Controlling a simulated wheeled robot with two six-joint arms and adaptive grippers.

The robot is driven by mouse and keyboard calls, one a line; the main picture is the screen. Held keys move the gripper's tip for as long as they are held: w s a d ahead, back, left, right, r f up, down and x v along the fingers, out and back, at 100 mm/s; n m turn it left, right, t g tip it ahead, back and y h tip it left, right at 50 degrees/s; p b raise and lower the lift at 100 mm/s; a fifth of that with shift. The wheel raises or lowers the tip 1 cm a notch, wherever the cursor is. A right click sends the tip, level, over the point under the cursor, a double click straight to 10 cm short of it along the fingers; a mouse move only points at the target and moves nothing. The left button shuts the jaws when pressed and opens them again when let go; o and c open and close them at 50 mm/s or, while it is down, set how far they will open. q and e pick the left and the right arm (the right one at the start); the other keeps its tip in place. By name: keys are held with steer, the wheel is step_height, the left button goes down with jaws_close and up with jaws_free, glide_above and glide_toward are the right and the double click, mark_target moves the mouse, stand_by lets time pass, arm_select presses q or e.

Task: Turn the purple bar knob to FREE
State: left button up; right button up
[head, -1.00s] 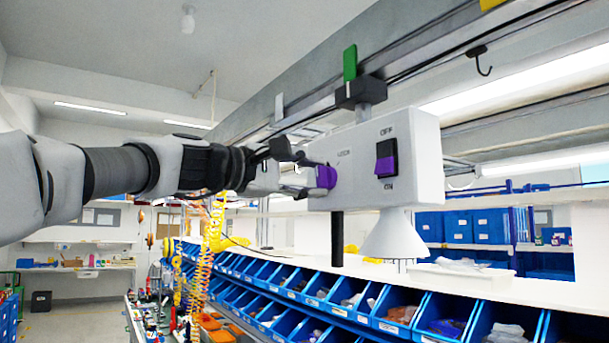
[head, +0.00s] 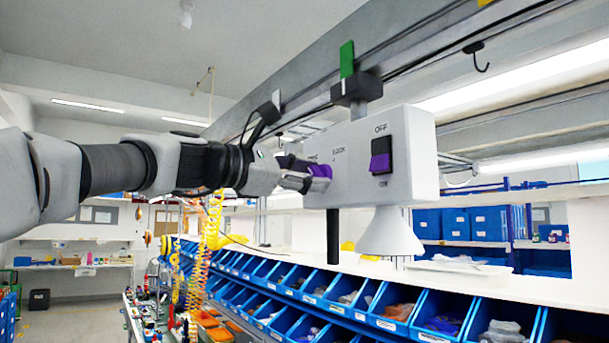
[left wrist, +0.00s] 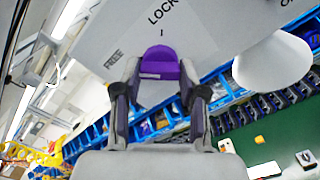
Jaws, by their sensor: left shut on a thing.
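The purple bar knob (head: 318,169) sits on the front of the white switch box (head: 352,175), at its left part. My left gripper (head: 305,175) is shut on the knob, with a finger on each side of it. In the left wrist view the knob (left wrist: 160,66) shows between the two fingers of the gripper (left wrist: 160,100). The LOCK label (left wrist: 162,12) with a short tick lies above the knob in that view, and the FREE label (left wrist: 115,58) lies to its left. I cannot tell exactly which mark the knob points at. My right gripper is not in view.
A purple and black rocker switch (head: 381,157) is on the same box, right of the knob. A white cone (head: 390,234) and a black rod (head: 333,236) hang below. A green tab (head: 346,59) stands above. Rows of blue bins (head: 345,302) lie underneath.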

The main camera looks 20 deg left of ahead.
arm_select(q)
steer(key=shift+r, duration=0.25)
steer(key=o, duration=1.1)
steer(key=shift+o, duration=0.2)
steer(key=shift+w+d+f, duration=0.15)
steer(key=shift+d, duration=0.3)
steer(key=shift+a, duration=0.3)
